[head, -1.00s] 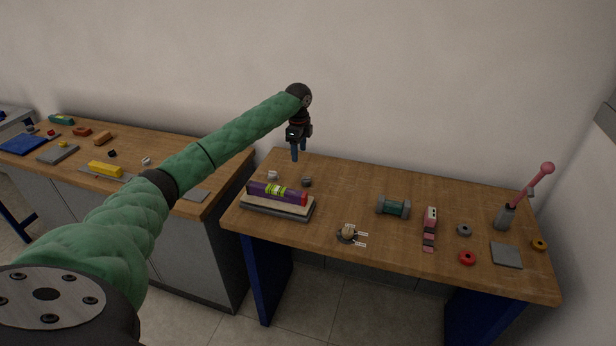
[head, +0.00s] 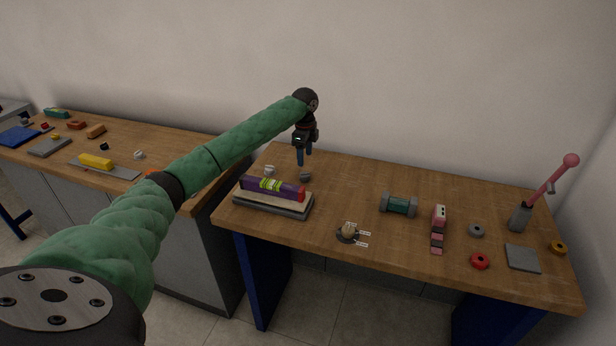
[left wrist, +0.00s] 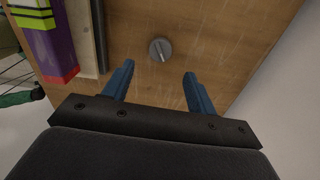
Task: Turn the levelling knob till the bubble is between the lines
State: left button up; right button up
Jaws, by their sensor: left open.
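A purple spirit level (head: 272,188) with a yellow-green vial lies on a grey and cream plate stack (head: 272,208) at the left of the near table. The bubble is too small to make out. A round grey knob (head: 305,177) is just right of and behind the level. In the left wrist view, the knob (left wrist: 161,50) has a pale line across its face, and the level (left wrist: 52,45) is at upper left. My left gripper (head: 303,160) points down above the knob, open and empty. Its blue fingers (left wrist: 158,70) are apart, with the knob beyond their tips. My right gripper is not visible.
A pale grey fitting (head: 270,170) is behind the level. The wall is close behind the table.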

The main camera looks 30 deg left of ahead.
aim_at(305, 174)
pick_arm(q)
jog(key=shift+w+f, duration=0.1)
jog(key=shift+f, duration=0.15)
jog(key=shift+f+p, duration=0.2)
jog(key=shift+p, duration=0.1)
jog(key=shift+f+p, duration=1.2)
jog(key=shift+f, duration=2.3)
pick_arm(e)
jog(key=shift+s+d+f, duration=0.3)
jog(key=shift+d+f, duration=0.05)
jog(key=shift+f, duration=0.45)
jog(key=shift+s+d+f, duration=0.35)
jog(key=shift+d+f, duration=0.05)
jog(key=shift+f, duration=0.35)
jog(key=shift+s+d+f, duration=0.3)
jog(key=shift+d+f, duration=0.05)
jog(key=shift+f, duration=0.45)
pick_arm(q)
jog(key=c, duration=1)
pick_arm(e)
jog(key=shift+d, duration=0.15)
